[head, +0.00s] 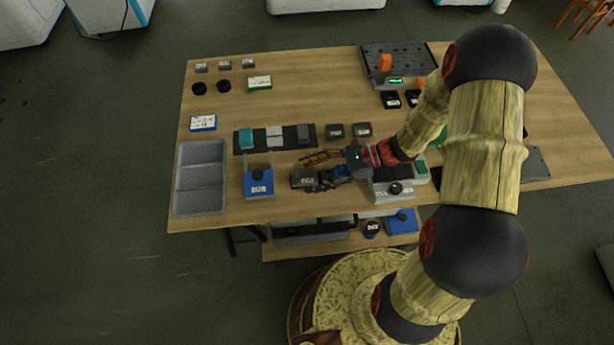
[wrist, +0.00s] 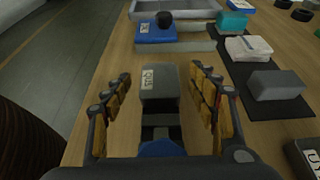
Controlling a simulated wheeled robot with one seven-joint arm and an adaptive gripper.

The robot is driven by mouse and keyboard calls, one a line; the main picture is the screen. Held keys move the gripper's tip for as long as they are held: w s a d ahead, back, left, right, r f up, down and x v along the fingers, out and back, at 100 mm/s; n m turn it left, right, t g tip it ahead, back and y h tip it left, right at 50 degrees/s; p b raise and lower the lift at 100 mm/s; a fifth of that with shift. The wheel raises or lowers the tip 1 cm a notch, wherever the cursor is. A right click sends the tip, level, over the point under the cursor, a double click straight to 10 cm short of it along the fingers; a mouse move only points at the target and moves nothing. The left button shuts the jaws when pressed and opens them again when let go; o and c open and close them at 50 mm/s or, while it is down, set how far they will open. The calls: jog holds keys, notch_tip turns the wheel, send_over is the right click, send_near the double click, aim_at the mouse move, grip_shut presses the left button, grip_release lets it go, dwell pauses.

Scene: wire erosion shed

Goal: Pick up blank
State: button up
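A dark grey block with a white label, which I take to be the blank (wrist: 161,88), stands on the table between my fingers in the wrist view. In the head view the same block (head: 302,179) sits near the table's front edge, at my fingertips. My gripper (wrist: 160,76) is open, one finger on each side of the block, with a visible gap on both sides. In the head view my gripper (head: 309,174) points left, low over the table. A grey stepped part and a blue piece show on the near side of the block; whether they touch it is unclear.
A blue holder (head: 258,187) and a grey divided tray (head: 200,146) stand to the left. Small dark blocks (head: 335,131) lie just behind my gripper.

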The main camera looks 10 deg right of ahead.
jog(key=shift+c, duration=1.2)
grip_shut()
